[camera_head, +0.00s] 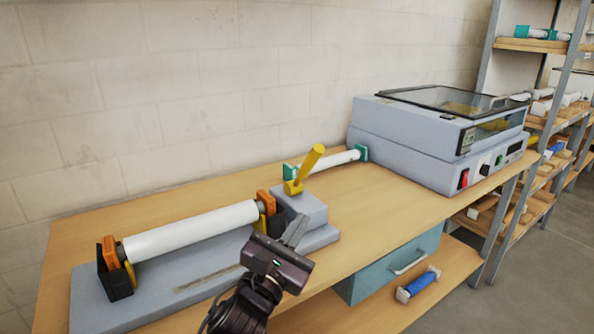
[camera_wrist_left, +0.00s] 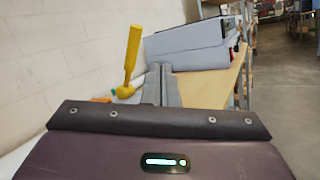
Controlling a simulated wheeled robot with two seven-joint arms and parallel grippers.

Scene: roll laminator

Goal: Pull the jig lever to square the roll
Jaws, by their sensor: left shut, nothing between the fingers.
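The jig lever (camera_head: 308,165) is a yellow handle on a grey block at the right end of the jig; it leans up and to the right. It also shows in the left wrist view (camera_wrist_left: 132,58), left of the fingers. A white roll (camera_head: 190,230) lies across the jig base (camera_head: 90,305) between orange and black end holders. My left gripper (camera_head: 296,230) is shut and empty, in front of the lever's block in the head view and apart from the handle. Its closed fingers show in the left wrist view (camera_wrist_left: 160,84). My right gripper is not in view.
The grey laminator (camera_head: 410,145) with a clear lid stands at the table's right end. A second white roll with green ends (camera_head: 335,162) lies behind the lever. A drawer (camera_head: 385,268) and a blue roll (camera_head: 418,285) are below. Metal shelves stand at right.

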